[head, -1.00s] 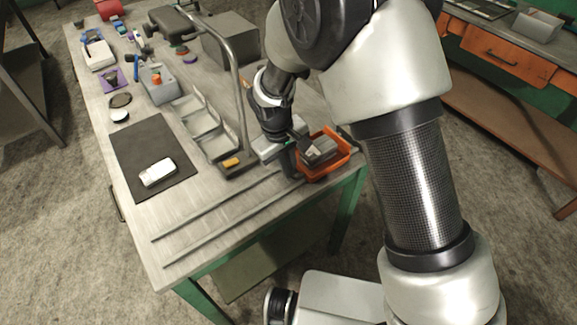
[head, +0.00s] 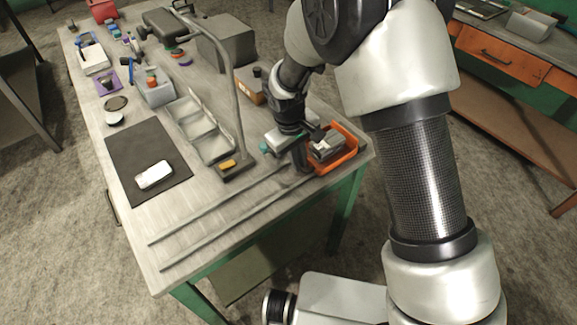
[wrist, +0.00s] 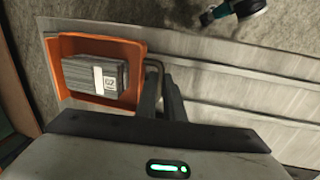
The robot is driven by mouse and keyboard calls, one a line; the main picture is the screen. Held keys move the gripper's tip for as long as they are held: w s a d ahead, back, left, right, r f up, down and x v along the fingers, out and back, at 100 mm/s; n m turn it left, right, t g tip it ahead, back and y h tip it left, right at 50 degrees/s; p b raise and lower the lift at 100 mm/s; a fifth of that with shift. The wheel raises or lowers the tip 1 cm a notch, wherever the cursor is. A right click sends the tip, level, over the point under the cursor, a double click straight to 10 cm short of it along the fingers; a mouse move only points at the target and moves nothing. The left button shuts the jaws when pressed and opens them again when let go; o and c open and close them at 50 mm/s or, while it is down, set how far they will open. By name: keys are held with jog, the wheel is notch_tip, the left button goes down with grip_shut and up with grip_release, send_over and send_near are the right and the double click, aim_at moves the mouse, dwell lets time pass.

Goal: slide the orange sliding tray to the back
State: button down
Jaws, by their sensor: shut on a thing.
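The orange sliding tray (head: 337,164) sits at the far right end of two parallel rails on the workbench. It holds a grey block, which shows a white label in the wrist view (wrist: 95,75). In the wrist view the tray (wrist: 100,43) is left of my fingers. My gripper (head: 299,158) is low at the tray's left side. In the wrist view its two dark fingers (wrist: 161,85) are closed around the tray's bar handle (wrist: 154,64). The exact grip is partly hidden by the fingers.
The rails (head: 215,212) are bare left of the tray. A bent metal post (head: 236,100) on a base with a yellow piece (head: 227,164) stands close left of my gripper. A divided bin (head: 203,132) and a dark mat (head: 130,150) lie further left.

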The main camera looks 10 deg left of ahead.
jog(key=shift+w+d, duration=0.15)
jog(key=shift+w, duration=0.05)
jog(key=c, duration=2.2)
grip_release()
jog(key=shift+o, duration=0.2)
notch_tip(320, 180, up, 17)
jog(key=s+a, duration=0.2)
jog(key=shift+s+r+p, duration=0.15)
jog(key=shift+p, duration=0.15)
